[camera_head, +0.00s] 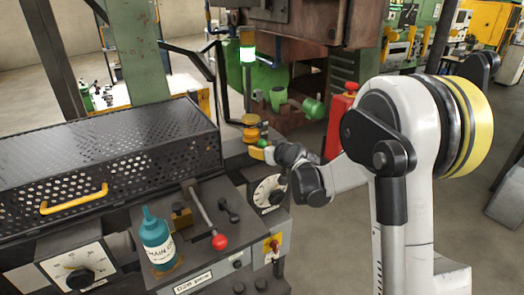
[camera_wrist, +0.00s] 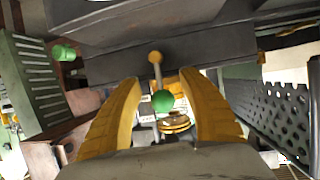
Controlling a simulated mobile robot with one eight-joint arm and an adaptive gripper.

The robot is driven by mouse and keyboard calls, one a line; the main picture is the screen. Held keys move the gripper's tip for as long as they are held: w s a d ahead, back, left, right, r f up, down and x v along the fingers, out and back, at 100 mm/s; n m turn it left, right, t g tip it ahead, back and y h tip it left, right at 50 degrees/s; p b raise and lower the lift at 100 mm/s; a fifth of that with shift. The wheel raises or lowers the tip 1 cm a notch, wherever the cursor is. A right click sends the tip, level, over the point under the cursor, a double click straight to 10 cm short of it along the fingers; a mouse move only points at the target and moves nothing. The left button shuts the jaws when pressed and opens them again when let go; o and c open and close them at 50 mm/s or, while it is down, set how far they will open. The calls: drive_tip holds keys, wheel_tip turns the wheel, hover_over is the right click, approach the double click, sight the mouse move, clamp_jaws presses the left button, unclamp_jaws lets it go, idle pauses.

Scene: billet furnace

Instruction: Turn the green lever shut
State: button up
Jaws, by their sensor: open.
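The lever's round green knob (camera_wrist: 163,100) shows between the two yellow fingers of my gripper (camera_wrist: 160,98) in the wrist view. The fingers are open, with clear gaps on both sides of the knob; I cannot tell its depth between them. A thin rod with a small yellow end (camera_wrist: 155,58) shows just above the knob. In the head view, a small green knob (camera_head: 262,143) shows at the tip of my gripper (camera_head: 267,153), above the machine's right end. The lever's pivot is hidden there by my gripper and arm.
A yellow ringed fitting (camera_head: 251,122) stands just behind the gripper. A perforated cover (camera_head: 110,150) fills the left. A red-knobbed lever (camera_head: 219,241) and a blue-green bottle (camera_head: 156,240) are in front. Another green handle (camera_head: 313,108) is farther back. Open floor lies right.

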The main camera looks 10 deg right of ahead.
clamp_jaws()
drive_tip(key=shift+w+f, duration=0.1)
drive_tip(key=shift+w, duration=0.1)
